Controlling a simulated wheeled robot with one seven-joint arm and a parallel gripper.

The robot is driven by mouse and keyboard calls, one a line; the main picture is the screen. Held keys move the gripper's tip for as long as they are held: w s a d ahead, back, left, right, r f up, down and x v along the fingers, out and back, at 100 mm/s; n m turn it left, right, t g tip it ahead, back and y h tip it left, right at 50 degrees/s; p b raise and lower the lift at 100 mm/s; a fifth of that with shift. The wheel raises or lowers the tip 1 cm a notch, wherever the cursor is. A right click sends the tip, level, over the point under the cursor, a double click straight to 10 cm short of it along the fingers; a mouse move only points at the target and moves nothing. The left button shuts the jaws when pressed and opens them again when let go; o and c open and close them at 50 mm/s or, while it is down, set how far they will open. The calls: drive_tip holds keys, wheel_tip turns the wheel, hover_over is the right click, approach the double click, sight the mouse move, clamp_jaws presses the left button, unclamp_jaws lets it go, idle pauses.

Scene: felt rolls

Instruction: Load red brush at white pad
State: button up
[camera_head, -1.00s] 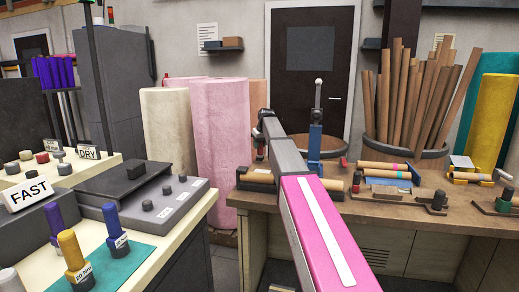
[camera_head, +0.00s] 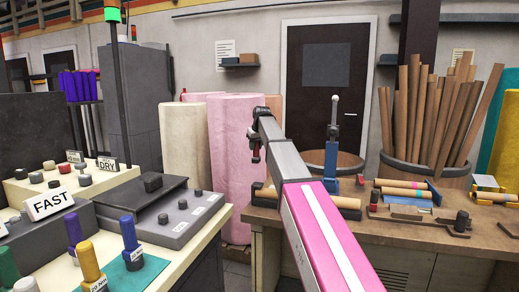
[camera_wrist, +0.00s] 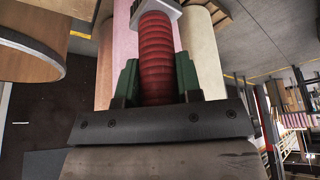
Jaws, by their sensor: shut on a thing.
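A red ribbed handle (camera_wrist: 157,62), which I take for the red brush, stands between the two green fingers of my gripper (camera_wrist: 156,82) in the wrist view. The gripper is shut on it. A pale grey-white block sits at the handle's far end, cut by the top edge of the picture. In the head view my gripper (camera_head: 256,152) is small and dark at the arm's far end, in front of the pink rolls, with a bit of red showing. I cannot make out a white pad in either view.
At left, a cream bench (camera_head: 62,183) holds knobs, a FAST sign (camera_head: 50,201), a DRY sign (camera_head: 107,163) and coloured handles on a teal mat (camera_head: 135,275). At right, a wooden bench (camera_head: 420,240) carries rolls and tools. A narrow floor gap separates the benches.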

drive_tip(key=shift+a, duration=0.1)
drive_tip(key=s+d+f, duration=0.5)
drive_tip(key=s+d, duration=0.4)
drive_tip(key=shift+d+f, duration=0.2)
drive_tip(key=shift+f, duration=0.1)
drive_tip(key=shift+f, duration=0.1)
drive_tip(key=shift+f, duration=2.05)
drive_tip(key=shift+f, duration=0.4)
idle(0.7)
wheel_tip(320, 180, up, 6)
idle(0.7)
